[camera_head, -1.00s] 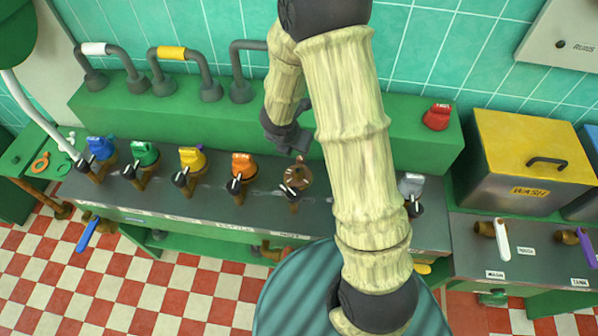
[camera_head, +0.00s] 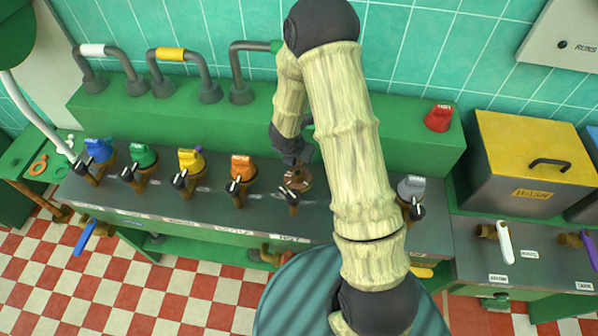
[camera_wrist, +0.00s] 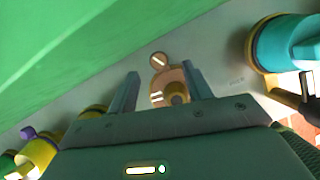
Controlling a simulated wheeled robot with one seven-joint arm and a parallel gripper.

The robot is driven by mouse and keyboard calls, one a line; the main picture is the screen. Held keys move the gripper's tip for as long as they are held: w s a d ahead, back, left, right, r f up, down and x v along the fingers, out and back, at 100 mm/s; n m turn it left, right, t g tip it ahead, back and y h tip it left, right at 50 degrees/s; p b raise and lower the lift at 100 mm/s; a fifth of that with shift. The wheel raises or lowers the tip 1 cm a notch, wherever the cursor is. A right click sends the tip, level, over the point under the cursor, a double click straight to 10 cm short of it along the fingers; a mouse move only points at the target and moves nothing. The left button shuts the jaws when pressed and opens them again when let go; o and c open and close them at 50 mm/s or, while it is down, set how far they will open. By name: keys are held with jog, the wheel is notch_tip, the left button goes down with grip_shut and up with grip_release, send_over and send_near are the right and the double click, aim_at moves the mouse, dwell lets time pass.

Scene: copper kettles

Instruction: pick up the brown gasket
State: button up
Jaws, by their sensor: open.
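A brown, roughly ring-shaped piece (camera_head: 298,179) sits on top of the uncapped tap in the row, right of the orange-capped tap. I cannot clearly tell the gasket apart from the brown tap body under it. My gripper (camera_head: 292,156) points down just above and behind this tap, partly hidden by its own wrist. In the wrist view my gripper (camera_wrist: 160,78) is open, with a finger on each side. The brown tap with its dark round part (camera_wrist: 177,92) shows in the gap between the fingers, which hold nothing.
Taps with blue, green, yellow and orange caps (camera_head: 242,167) stand to the left, and a grey-capped one (camera_head: 411,188) to the right. A loose red cap (camera_head: 437,118) lies on the green ledge (camera_head: 400,135). A yellow-lidded box (camera_head: 530,150) stands at right.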

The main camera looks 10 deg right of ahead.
aim_at(299, 163)
jog(key=shift+x, duration=1.7)
jog(key=shift+a, duration=0.1)
jog(key=c, duration=1)
